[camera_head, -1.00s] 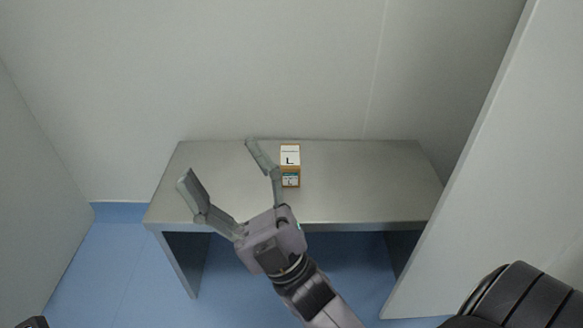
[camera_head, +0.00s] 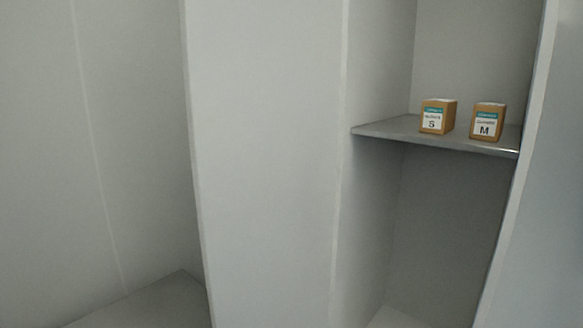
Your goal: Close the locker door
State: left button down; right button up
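The locker stands open on the right of the head view, with a grey metal shelf (camera_head: 385,129) inside. A tall pale panel (camera_head: 265,160) stands left of the opening. A grey-blue panel (camera_head: 555,190) borders the opening on the right. I cannot tell for sure which panel is the locker door. Two brown boxes sit on the shelf: one marked S (camera_head: 437,116) and one marked M (camera_head: 487,122). Neither of my grippers is in view.
A grey surface (camera_head: 150,305), which looks like the bench, shows at the bottom left behind the pale panel. A plain wall (camera_head: 110,130) fills the left. The space below the shelf looks empty.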

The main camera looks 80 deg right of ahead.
aim_at(262, 78)
jog(key=z, duration=3.45)
jog(key=k+j, duration=0.1)
jog(key=j, duration=0.2)
jog(key=k+j, duration=0.1)
jog(key=j, duration=0.2)
jog(key=u, duration=0.05)
